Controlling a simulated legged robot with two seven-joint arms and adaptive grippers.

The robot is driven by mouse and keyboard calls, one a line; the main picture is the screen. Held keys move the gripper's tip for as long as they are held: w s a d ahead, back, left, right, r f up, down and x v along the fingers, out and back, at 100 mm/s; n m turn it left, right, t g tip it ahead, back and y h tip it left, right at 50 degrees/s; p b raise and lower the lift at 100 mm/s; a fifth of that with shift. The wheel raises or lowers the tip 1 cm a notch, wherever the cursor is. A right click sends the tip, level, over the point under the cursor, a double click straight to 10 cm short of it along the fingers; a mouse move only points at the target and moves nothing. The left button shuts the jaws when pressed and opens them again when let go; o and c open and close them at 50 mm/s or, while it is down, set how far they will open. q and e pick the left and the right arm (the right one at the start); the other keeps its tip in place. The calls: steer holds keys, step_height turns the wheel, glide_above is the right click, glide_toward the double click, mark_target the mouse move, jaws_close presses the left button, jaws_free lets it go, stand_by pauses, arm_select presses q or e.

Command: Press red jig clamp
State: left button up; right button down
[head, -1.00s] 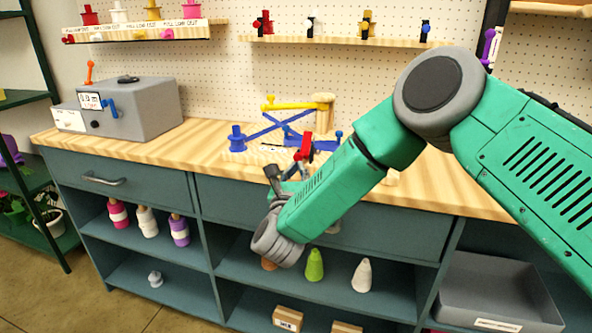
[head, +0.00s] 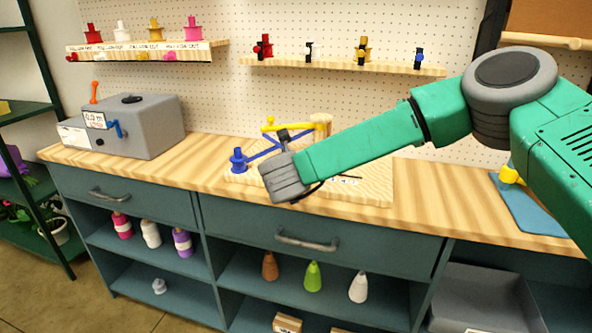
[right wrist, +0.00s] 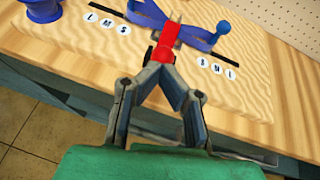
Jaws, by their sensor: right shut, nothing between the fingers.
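The red jig clamp (right wrist: 166,45) shows in the right wrist view, on the wooden jig board between the letter labels. In the head view my right arm hides it. My right gripper (right wrist: 168,64) is shut and empty, its fingertips at the near end of the red clamp; I cannot tell whether they touch. In the head view most of this gripper (head: 284,140) is behind my wrist. The jig board (head: 375,190) lies on the bench and carries blue crossed bars (right wrist: 185,27), a blue peg (head: 238,160) and a yellow bar (head: 290,126). My left gripper is not in view.
A grey box (head: 145,125) with an orange and a blue lever stands on the bench's left. A blue mat (head: 535,210) with a yellow piece lies on the right. Shelves with spools and clamps hang behind. The bench (head: 440,195) between board and mat is clear.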

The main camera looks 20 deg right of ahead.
steer(key=shift+w+d+r+g+y+p, duration=0.4)
steer(key=shift+w+g+p, duration=0.15)
steer(key=shift+p, duration=0.15)
steer(key=shift+w+d+r+g+y+p, duration=0.3)
steer(key=shift+w+r+g+p, duration=0.1)
steer(key=shift+g+p, duration=0.2)
